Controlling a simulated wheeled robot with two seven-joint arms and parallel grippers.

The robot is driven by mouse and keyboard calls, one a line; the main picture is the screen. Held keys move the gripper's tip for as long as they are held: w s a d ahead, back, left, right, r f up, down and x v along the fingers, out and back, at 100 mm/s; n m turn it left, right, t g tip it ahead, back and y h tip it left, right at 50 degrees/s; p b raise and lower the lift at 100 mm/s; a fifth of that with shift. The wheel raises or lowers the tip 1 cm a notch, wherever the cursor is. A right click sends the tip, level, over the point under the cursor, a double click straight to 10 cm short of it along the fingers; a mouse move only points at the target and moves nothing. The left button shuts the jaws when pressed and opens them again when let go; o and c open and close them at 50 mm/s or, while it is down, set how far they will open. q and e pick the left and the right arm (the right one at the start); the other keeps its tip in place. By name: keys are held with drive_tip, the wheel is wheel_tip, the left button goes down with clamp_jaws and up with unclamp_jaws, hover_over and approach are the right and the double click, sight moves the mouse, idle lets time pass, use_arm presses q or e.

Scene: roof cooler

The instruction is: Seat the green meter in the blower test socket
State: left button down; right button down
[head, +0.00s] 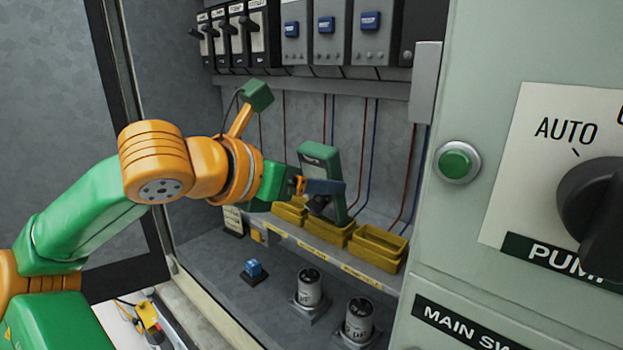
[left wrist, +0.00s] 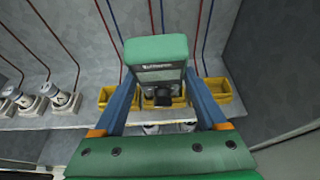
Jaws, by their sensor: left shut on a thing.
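The green meter (head: 320,160) is held by my left gripper (head: 325,187) inside the cabinet. It stands nearly upright and slightly tilted. My left gripper's blue fingers are shut on its sides, and the left wrist view shows the meter (left wrist: 156,52) between them. Its lower end meets the middle yellow socket (head: 325,233) in the picture; whether it is inside or just above or in front cannot be told. The socket labels are too small to read, so I cannot tell which is the blower test socket. My right gripper is not in view.
Yellow sockets also stand left (head: 290,212) and right (head: 378,246) on the ledge. Below are two grey cylinders (head: 310,288) (head: 359,320) and a small blue part (head: 253,269). Wires run down the back wall. A switch panel (head: 480,220) closes off the right.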

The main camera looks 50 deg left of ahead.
use_arm(q)
drive_tip(key=shift+f, duration=0.25)
drive_tip(key=shift+r, duration=0.1)
drive_tip(key=shift+r+p, duration=1.2)
drive_tip(key=shift+r, duration=0.15)
drive_tip(key=shift+f+b, duration=1.45)
idle(1.3)
